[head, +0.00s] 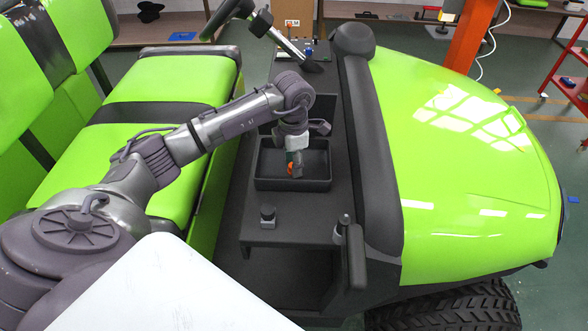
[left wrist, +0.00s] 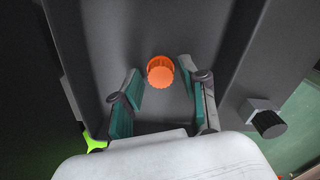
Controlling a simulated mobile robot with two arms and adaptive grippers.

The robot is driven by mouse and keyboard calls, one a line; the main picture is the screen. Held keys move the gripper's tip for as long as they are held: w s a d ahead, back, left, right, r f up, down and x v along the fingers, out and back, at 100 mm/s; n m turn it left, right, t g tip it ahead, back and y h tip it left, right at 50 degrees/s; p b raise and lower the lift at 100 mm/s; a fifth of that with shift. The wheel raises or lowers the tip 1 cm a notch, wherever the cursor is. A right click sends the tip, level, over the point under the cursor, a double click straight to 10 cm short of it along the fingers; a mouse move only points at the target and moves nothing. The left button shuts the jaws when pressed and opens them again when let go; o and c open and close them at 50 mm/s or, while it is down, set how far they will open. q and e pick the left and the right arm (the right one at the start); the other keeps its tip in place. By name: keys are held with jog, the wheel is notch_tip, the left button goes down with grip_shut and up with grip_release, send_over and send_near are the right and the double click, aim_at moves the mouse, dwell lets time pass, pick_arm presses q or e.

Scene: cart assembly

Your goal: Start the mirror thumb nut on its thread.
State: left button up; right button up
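The orange thumb nut (head: 290,169) lies in the black tray (head: 262,184) on the cart's dash, partly hidden by my gripper in the head view. In the left wrist view the nut (left wrist: 161,72) shows its ribbed rim and round face. My left gripper (head: 296,172) points down into the tray. In the left wrist view its fingers (left wrist: 159,74) are open, one on each side of the nut, with gaps visible. I cannot tell its exact height over the nut. A dark upright part (head: 356,256), possibly the mirror, stands at the dash's near end. No thread is clearly visible. My right gripper is out of view.
A dark knob on a grey block (head: 268,215) stands on the dash just nearer than the tray. The tray's walls surround my fingers. The steering wheel (head: 225,18) is beyond my arm, the green seat (head: 170,80) left, the green hood (head: 460,150) right.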

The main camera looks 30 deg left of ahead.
pick_arm(q)
jog(key=c, duration=0.5)
grip_shut()
jog(key=shift+r+p, duration=0.35)
jog(key=shift+r, duration=0.15)
notch_tip(320, 180, up, 3)
jog(key=shift+r+p, duration=0.2)
jog(key=shift+p, duration=0.75)
jog(key=shift+f, duration=0.1)
